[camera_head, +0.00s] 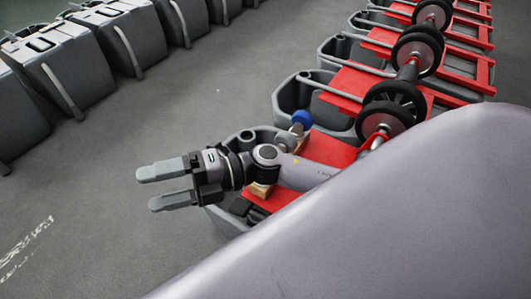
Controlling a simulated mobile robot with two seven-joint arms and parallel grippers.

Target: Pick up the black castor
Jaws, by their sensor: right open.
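My right gripper (146,188) is open and empty, with its two grey fingers apart and pointing left over the bare floor. Its arm reaches across the nearest grey tank (228,222). I cannot clearly make out a black castor. A small dark part (257,214) lies on the red plate of the nearest tank, below the arm and partly hidden, and I cannot tell what it is. A blue wheel (302,118) with a grey mount sits on the tank behind the arm, apart from the gripper. My left gripper is not in view.
A row of grey tanks with red frames (349,84) and large black wheels (391,108) runs to the back right. More grey tanks (80,70) line the upper left. The grey floor (170,130) between the rows is clear. A large smooth surface hides the lower right.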

